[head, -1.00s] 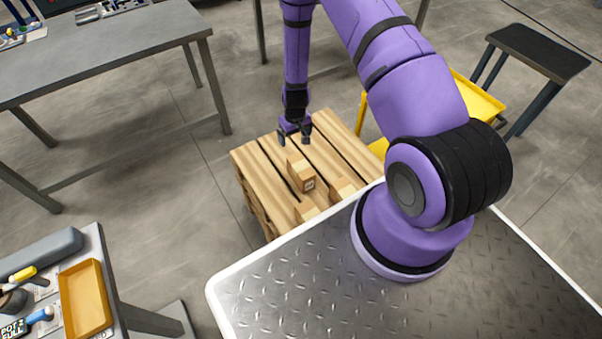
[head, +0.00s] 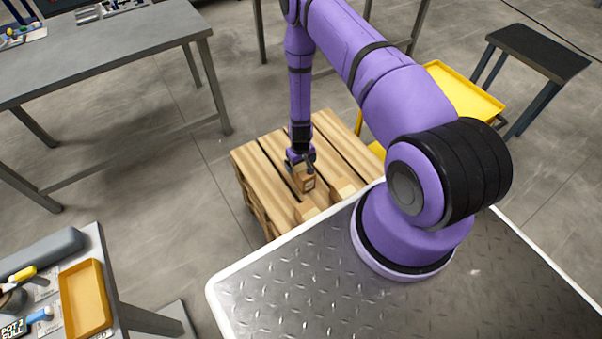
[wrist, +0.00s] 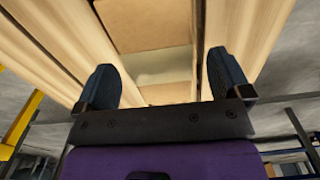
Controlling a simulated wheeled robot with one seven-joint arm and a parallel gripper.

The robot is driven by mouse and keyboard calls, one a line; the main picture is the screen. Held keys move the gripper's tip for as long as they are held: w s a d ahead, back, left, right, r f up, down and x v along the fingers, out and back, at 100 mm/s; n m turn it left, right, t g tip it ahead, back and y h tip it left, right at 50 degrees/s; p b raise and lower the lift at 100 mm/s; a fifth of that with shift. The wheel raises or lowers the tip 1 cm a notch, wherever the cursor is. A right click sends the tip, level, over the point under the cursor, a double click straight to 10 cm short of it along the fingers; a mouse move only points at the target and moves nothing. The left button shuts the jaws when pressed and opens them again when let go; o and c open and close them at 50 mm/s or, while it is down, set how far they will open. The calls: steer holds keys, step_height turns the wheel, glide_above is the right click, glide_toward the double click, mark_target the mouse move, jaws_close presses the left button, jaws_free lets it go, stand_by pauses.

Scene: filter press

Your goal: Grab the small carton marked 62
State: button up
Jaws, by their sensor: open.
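A small brown carton (head: 308,184) with a pale label on its near face stands on the wooden pallet (head: 262,165). The number on the label is too small to read. My gripper (head: 301,166) is right over this carton and hides its upper part. In the wrist view my gripper (wrist: 163,72) has its two dark fingers spread wide. A brown carton surface (wrist: 140,22) with a paler band across it shows between and beyond the fingers. I cannot tell whether either finger touches it.
Two other cartons stand near, one at the pallet's front (head: 306,211) and one to the right (head: 342,188). A yellow tray cart (head: 462,92) is behind my arm. A grey table (head: 110,50) stands at the left, with floor between.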

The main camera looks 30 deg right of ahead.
steer(key=shift+f, duration=2.25)
steer(key=c, duration=1.3)
steer(key=shift+r, duration=0.1)
